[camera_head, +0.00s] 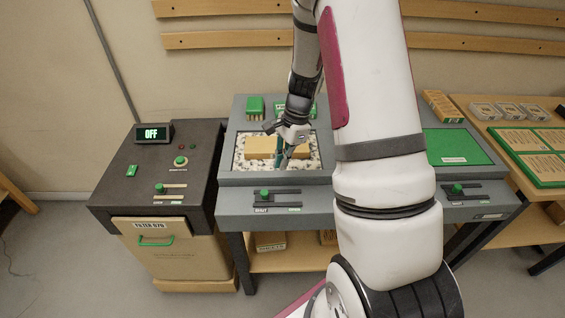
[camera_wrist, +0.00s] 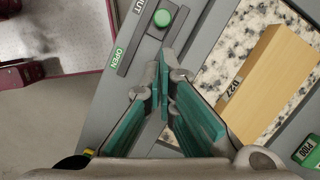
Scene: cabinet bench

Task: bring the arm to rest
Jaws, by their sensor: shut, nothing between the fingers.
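My gripper (camera_head: 284,160) hangs from my arm over the grey bench (camera_head: 225,185), at the front of a recess with a speckled floor. In the wrist view my gripper (camera_wrist: 163,90) has its green-padded fingers meeting at the tips, with nothing between them. A wooden block (camera_head: 262,143) lies in the recess beside and behind the fingers. My arm hides the middle of the bench.
A slider with a green knob (camera_wrist: 162,18) sits on the bench front below the gripper. A dark cabinet (camera_head: 125,185) with an "OFF" display (camera_head: 153,133) stands at left. A closed green lid (camera_head: 457,146) and a wooden table (camera_head: 490,118) with trays are at right.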

